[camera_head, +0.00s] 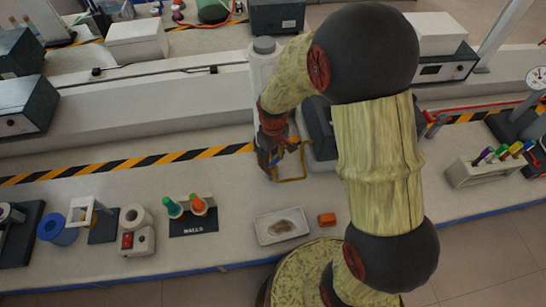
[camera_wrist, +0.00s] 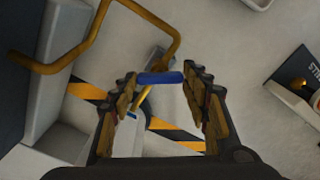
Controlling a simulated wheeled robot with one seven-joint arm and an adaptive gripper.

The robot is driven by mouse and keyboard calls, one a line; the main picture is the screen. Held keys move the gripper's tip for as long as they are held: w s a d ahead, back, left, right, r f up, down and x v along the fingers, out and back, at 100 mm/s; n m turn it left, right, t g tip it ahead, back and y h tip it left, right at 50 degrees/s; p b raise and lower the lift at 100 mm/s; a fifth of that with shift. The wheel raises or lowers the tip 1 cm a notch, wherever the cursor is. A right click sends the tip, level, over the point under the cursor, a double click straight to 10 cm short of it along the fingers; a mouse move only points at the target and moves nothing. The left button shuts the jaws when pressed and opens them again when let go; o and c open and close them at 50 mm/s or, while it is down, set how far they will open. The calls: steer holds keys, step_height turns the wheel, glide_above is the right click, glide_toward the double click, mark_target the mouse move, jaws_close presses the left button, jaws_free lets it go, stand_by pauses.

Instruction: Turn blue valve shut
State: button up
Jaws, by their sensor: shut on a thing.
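The blue valve (camera_wrist: 160,78) shows in the wrist view as a short blue lever on a brass-yellow pipe (camera_wrist: 130,8). My gripper (camera_wrist: 160,88) has its dark and tan fingers on both ends of the lever, shut on it. In the head view my gripper (camera_head: 277,152) reaches down at the bench beside the yellow pipe (camera_head: 291,180). Only a small bit of the blue lever (camera_head: 292,147) shows there; my gripper hides the rest. The lever lies crosswise between the fingers in the wrist view.
A dark grey machine (camera_head: 320,130) stands right of the pipe, partly behind my arm. A white bottle (camera_head: 264,65) stands behind my gripper. A striped tape line (camera_head: 120,165) crosses the bench.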

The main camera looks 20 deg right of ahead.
mark_target(273, 162)
steer(key=m+p, duration=0.1)
steer(key=m, duration=0.2)
steer(key=shift+r+m, duration=0.1)
steer(key=shift+m, duration=0.3)
steer(key=shift+m+p, duration=0.7)
steer(key=shift+m, duration=0.8)
steer(key=o, duration=1.2)
steer(key=shift+c, duration=0.2)
step_height(273, 162, up, 12)
